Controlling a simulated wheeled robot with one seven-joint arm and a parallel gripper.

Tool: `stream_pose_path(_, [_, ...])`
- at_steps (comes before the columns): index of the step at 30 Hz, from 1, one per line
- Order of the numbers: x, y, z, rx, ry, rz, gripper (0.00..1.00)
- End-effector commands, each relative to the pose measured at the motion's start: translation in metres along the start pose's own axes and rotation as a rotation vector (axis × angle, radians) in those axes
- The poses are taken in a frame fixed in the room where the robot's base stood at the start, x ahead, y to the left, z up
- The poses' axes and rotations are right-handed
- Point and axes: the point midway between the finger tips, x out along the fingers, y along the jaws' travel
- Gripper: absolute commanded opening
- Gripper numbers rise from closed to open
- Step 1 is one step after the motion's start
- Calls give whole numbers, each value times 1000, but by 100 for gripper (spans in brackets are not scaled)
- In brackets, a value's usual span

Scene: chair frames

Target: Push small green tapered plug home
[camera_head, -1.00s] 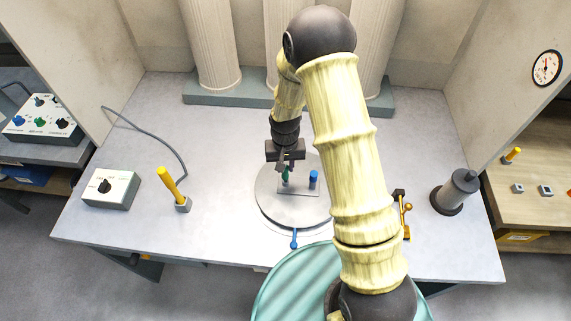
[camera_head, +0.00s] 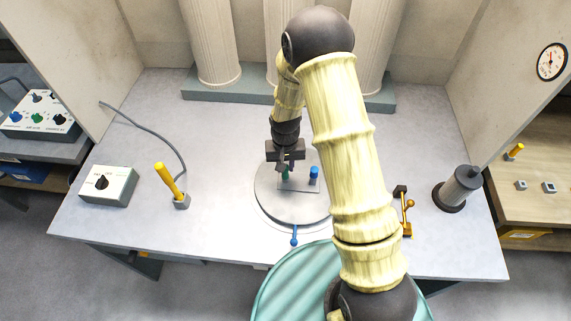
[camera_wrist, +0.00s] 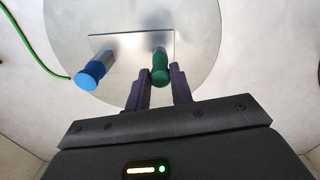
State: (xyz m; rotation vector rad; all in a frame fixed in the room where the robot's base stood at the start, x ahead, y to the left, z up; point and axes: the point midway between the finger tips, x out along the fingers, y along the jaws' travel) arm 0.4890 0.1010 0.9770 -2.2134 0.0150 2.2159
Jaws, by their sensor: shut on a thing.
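The small green plug (camera_wrist: 160,68) is between the two fingers of my gripper (camera_wrist: 161,84) in the wrist view. My gripper is shut on it. The plug stands at the plate on the round grey disc (camera_wrist: 70,30), and its lower end meets or nearly meets the plate; I cannot tell how deep it sits. In the head view my gripper (camera_head: 285,170) is over the disc, with the green plug (camera_head: 286,174) mostly hidden by it. A blue plug (camera_head: 314,173) stands beside it on the same plate; it also shows in the wrist view (camera_wrist: 90,74).
A yellow-handled lever (camera_head: 167,180) and a switch box (camera_head: 108,186) stand at the left. A dark-based grey cylinder (camera_head: 460,187) and a yellow clamp-like part (camera_head: 406,212) are at the right. A blue-tipped handle (camera_head: 294,238) juts from the disc's front. Columns (camera_head: 212,45) stand behind.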

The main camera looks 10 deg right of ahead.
Motion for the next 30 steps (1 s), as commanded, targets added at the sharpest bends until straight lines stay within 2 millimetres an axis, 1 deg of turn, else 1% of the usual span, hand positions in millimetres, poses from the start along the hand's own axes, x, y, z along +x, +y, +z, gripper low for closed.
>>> stream_pose_path(9, [1, 0, 0, 0, 0, 0, 0])
stream_pose_path(10, [1, 0, 0, 0, 0, 0, 28])
stream_pose_path(13, [1, 0, 0, 0, 0, 0, 48])
stream_pose_path(23, [0, 0, 0, 0, 0, 0, 48])
stream_pose_path(26, [-5, 0, 0, 0, 1, 0, 48])
stream_pose_path(30, [-19, 0, -1, 1, 4, -1, 48])
